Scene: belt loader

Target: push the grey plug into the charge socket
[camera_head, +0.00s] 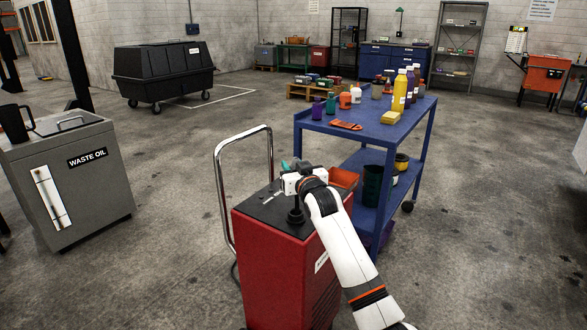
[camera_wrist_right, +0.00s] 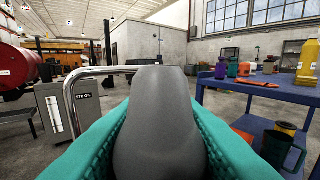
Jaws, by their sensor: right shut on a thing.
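My right gripper (camera_head: 291,165) is above the top of a red cabinet (camera_head: 270,260) in the head view. In the right wrist view its teal fingers (camera_wrist_right: 160,135) are shut on the grey plug (camera_wrist_right: 158,115), a smooth rounded body that narrows away from the camera. The plug's far end points away from the wrist, with room background around it. In the head view the plug is mostly hidden by the gripper and wrist. I cannot make out the charge socket in either view. My left gripper is not in view.
A black round-based piece (camera_head: 295,216) stands on the cabinet top below the gripper. A chrome handle (camera_head: 218,185) rises at the cabinet's left. A blue cart (camera_head: 360,137) with bottles stands behind right. A waste oil cabinet (camera_head: 105,195) is at left; open floor lies between.

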